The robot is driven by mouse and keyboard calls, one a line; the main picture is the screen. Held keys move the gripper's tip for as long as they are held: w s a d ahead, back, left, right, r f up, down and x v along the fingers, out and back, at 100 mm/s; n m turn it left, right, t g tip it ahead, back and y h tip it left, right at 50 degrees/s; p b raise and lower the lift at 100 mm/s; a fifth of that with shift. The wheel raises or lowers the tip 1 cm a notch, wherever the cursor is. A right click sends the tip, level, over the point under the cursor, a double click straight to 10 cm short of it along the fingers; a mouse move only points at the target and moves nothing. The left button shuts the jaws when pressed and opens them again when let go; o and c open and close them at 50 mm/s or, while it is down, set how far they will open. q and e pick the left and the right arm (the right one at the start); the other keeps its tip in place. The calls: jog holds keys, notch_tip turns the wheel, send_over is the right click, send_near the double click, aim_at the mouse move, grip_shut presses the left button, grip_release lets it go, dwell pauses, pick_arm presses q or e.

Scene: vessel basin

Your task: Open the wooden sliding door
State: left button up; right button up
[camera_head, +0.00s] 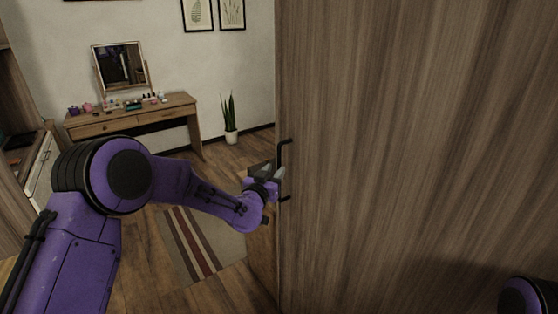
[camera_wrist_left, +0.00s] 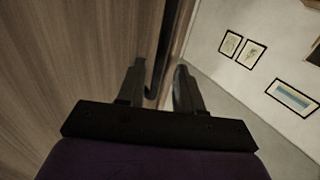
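The wooden sliding door (camera_head: 420,140) is a tall brown wood-grain panel filling the right half of the head view. Its dark bar handle (camera_head: 282,148) is upright near the door's left edge. My left gripper (camera_head: 277,174) is at the handle, about mid-height on it. In the left wrist view the door (camera_wrist_left: 65,50) fills the left side, and the handle (camera_wrist_left: 161,70) runs between the two spread fingers of my left gripper (camera_wrist_left: 160,84). A gap shows beside the handle, so the fingers look open around it. My right gripper is out of view.
An opening left of the door shows a room with a wooden dressing table (camera_head: 135,117), a mirror (camera_head: 120,65), a potted plant (camera_head: 231,120) and a striped rug (camera_head: 205,240). A cabinet (camera_head: 42,170) stands at the far left.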

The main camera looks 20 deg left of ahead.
aim_at(278, 166)
pick_arm(q)
jog(key=w+p, duration=0.1)
jog(key=w, duration=0.4)
jog(key=shift+d, duration=0.15)
grip_shut()
jog(key=shift+f, duration=0.1)
